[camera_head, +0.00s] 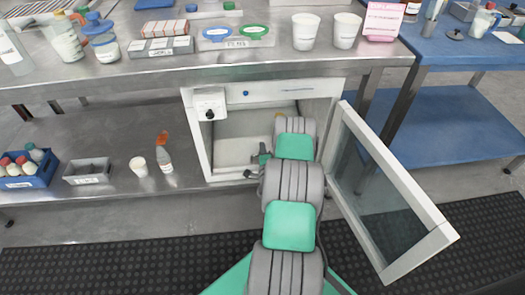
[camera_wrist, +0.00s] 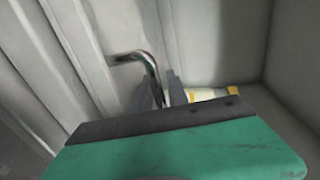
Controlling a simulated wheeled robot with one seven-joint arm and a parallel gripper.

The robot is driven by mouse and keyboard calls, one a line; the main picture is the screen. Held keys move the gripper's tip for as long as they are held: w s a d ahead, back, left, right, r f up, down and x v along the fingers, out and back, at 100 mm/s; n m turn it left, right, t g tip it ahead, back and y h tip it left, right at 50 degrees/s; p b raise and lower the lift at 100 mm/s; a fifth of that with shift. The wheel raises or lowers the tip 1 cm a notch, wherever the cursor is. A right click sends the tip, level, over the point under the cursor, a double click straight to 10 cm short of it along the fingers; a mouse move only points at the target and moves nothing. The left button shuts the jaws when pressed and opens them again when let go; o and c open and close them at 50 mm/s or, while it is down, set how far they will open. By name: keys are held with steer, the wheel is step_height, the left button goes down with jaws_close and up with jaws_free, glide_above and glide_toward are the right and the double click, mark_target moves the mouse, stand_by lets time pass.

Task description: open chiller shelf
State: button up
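The chiller (camera_head: 200,140) is a white cabinet under the steel bench. Its glazed door (camera_head: 385,200) stands wide open to the right. My arm reaches into its opening and hides part of the inside. In the wrist view, a shiny bent metal handle (camera_wrist: 130,57) stands out from a pale ribbed panel (camera_wrist: 85,50). The two narrow grey fingers of my gripper (camera_wrist: 161,76) are close together at the handle's near end, with the bar seemingly between them. Whether they clamp it is unclear. A white and yellow item (camera_wrist: 212,93) lies just right of the fingers, partly hidden by my gripper's body.
The open door's frame is close to the right of my arm. A white box with a black knob (camera_head: 209,104) is on the chiller's upper left. Bottles and cups stand on the bench above. A blue crate (camera_head: 30,167) and a grey tray (camera_head: 88,170) are on the lower shelf.

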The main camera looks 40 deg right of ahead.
jaws_close()
stand_by(1.4)
